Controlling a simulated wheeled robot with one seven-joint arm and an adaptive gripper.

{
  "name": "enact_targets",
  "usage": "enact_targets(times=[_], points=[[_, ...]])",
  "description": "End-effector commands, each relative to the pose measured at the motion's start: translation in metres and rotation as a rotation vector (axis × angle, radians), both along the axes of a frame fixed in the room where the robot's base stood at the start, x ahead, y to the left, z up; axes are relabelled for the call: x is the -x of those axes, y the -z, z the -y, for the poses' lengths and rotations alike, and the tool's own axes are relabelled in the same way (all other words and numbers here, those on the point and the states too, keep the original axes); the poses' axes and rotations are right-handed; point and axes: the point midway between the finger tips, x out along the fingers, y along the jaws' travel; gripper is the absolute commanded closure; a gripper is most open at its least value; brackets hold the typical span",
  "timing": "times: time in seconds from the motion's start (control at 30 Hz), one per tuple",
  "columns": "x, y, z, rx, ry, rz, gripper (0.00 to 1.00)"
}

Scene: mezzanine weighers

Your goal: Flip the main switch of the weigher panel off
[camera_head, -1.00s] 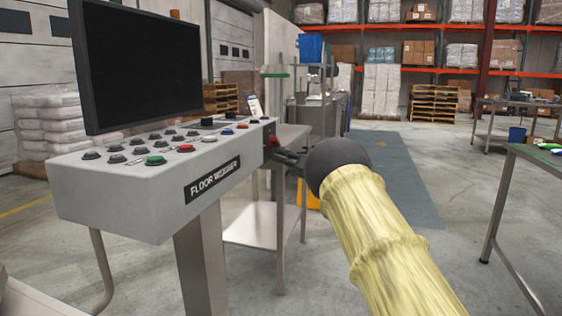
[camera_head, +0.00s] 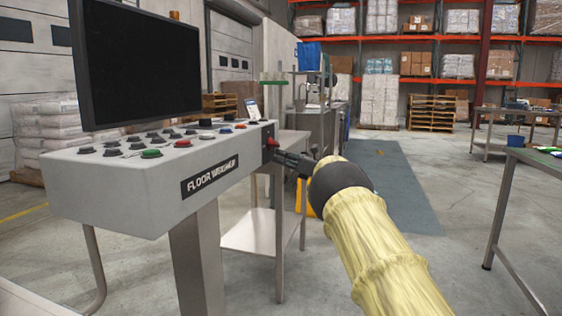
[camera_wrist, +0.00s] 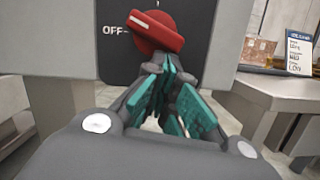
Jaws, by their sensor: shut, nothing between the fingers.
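The weigher panel (camera_head: 120,190) is a grey console labelled FLOOR WEIGHER, with buttons on top and a dark screen. Its main switch is a red rotary knob (camera_head: 272,142) on a black plate at the right end of the console. In the wrist view the red knob (camera_wrist: 155,32) shows large at top centre, with a white mark, tilted, beside the word OFF on the black plate (camera_wrist: 112,55). My gripper (camera_head: 277,154) points at the knob from the right. Its teal-padded fingers (camera_wrist: 165,70) are shut and empty, their tips just below the knob; I cannot tell whether they touch it.
A metal table (camera_head: 262,232) stands behind the console. A small sign (camera_wrist: 300,48) and a brown item stand on a table right of the switch in the wrist view. Another table (camera_head: 520,165) is at the right. Open floor lies between.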

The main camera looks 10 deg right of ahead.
Motion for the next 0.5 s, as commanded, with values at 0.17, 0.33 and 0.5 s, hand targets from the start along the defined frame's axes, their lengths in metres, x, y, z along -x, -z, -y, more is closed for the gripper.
enact_targets(times=[0.17,0.33,0.5], points=[[-0.0011,-0.0001,0.001,0.019,0.0,0.032,1.0],[-0.0019,-0.0008,0.002,0.037,0.0,0.061,1.0],[-0.0026,-0.0012,0.003,0.051,0.001,0.084,1.0]])
